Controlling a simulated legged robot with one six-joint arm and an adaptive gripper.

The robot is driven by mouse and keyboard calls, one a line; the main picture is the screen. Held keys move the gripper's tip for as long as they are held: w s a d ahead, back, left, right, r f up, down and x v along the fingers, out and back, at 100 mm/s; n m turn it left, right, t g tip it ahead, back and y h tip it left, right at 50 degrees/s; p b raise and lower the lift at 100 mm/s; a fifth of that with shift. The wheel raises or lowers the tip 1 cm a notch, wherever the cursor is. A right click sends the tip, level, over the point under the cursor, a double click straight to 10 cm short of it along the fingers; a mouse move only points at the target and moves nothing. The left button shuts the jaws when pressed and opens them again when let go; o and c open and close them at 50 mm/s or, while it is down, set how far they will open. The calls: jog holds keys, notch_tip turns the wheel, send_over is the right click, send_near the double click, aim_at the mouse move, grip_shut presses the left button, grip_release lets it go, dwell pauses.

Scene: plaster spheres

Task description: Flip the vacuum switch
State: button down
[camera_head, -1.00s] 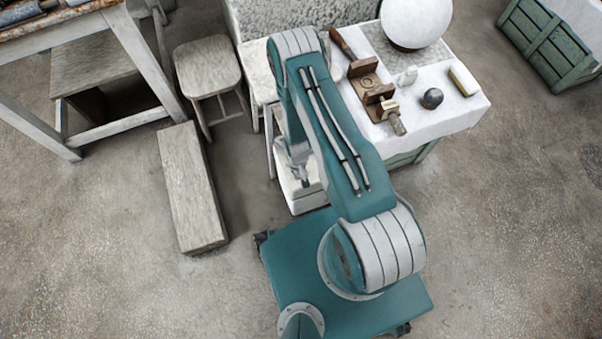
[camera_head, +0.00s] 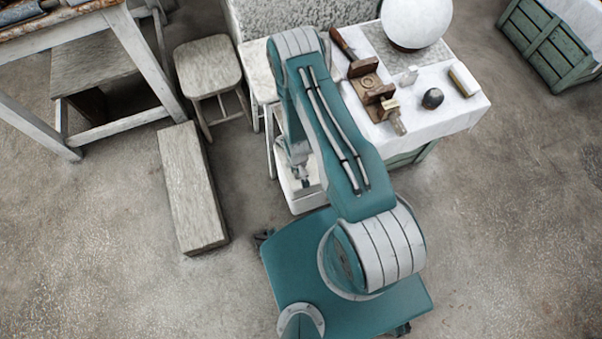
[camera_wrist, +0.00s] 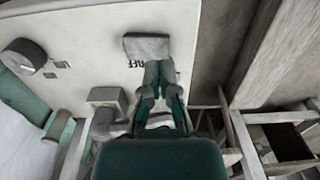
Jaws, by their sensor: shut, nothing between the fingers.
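A pale panel fills the upper left of the wrist view. On it is a grey rectangular switch block (camera_wrist: 147,47), with dark lettering that seems to read "OFF" just below it, partly covered by my fingers. I take this block as the vacuum switch. My gripper (camera_wrist: 162,68) is shut and empty, its fingertips at the block's lower edge; I cannot tell whether they touch it. In the head view my gripper (camera_head: 303,178) is low beside the white box (camera_head: 304,203), partly hidden by my arm.
A round dark knob (camera_wrist: 22,55) and another grey block (camera_wrist: 107,98) are on or beside the panel. A cloth-covered table (camera_head: 452,116) with a white sphere (camera_head: 416,22) and small tools stands right of my arm. A stool (camera_head: 208,66) and wooden block (camera_head: 190,187) stand left.

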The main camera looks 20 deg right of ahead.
jog(key=shift+f, duration=1.4)
dwell(0.8)
jog(key=shift+r, duration=3.55)
jog(key=w+r+t, duration=0.1)
jog(key=w+r, duration=0.2)
jog(key=r, duration=1.4)
jog(key=w+r+t, duration=0.2)
jog(key=w+r, duration=0.2)
jog(key=r, duration=1.4)
jog(key=s+r+t, duration=0.1)
jog(key=s+r, duration=0.6)
jog(key=r, duration=0.6)
jog(key=s+r+t, duration=0.1)
jog(key=s+r, duration=0.8)
jog(key=s, duration=0.5)
jog(key=shift+r+t, duration=0.25)
jog(key=shift+t, duration=0.05)
